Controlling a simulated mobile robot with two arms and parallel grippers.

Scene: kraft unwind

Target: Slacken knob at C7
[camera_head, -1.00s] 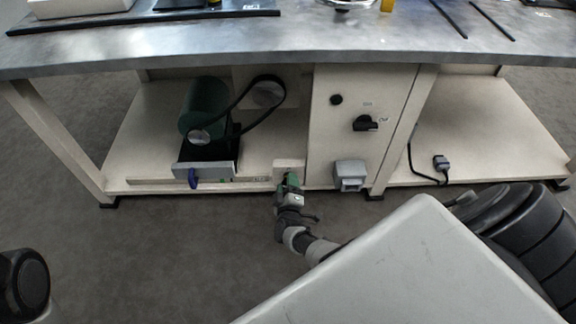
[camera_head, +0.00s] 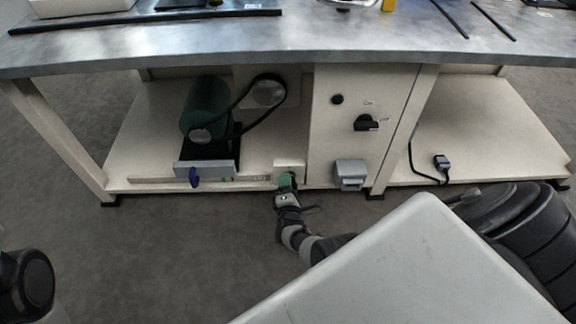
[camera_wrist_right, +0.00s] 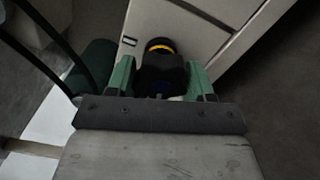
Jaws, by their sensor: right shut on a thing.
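My right gripper (camera_head: 287,180) is low at the front edge of the bench's lower shelf, against a small pale block (camera_head: 289,164). No C7 label is readable. A black thing with a yellow ring (camera_wrist_right: 160,46) shows just beyond the fingers. My left gripper is not in view.
Left on the shelf are a green cylinder (camera_head: 205,108), a black belt loop (camera_head: 246,112) and a plate with a purple lever (camera_head: 194,177). To the right is a panel with a black rotary switch (camera_head: 366,123) and grey box (camera_head: 350,174). The floor in front is clear.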

